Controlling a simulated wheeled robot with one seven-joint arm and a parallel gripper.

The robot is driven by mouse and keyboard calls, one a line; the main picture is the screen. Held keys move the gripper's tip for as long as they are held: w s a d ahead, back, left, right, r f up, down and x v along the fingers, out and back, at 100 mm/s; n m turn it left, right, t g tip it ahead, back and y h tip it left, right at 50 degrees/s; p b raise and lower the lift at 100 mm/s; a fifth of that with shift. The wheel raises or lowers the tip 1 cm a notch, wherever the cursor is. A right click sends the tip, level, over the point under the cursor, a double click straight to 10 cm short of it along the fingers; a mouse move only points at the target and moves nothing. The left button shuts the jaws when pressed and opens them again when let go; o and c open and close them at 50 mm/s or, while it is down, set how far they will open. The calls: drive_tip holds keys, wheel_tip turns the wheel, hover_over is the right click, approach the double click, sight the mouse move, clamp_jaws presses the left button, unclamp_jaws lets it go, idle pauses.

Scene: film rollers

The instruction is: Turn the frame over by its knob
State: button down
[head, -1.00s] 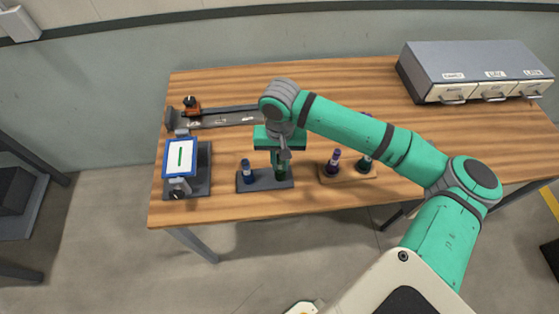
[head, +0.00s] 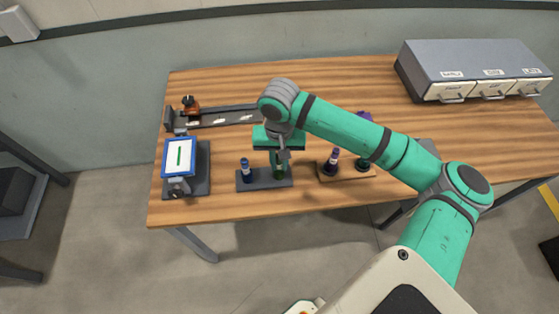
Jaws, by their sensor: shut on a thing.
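The frame (head: 180,156) is a blue-edged white panel with a green stripe, held tilted on a dark stand (head: 202,180) at the table's left. Its dark round knob (head: 179,187) is at the near end. My gripper (head: 280,167) is to the right of the frame, apart from it. It points down and is shut on the green roller (head: 279,174), at the right end of a dark holder (head: 262,184). The fingertips are small and partly hidden by my wrist. I cannot tell whether the roller is clear of its holder.
A blue roller (head: 245,168) stands on the same holder, between my gripper and the frame. A wooden holder (head: 346,177) with a purple roller (head: 333,160) and another roller is to the right. A dark rail (head: 225,117) lies behind. A grey drawer cabinet (head: 470,65) fills the back right.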

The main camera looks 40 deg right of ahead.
drive_tip(key=c, duration=1.1)
unclamp_jaws()
drive_tip(key=shift+r, duration=4)
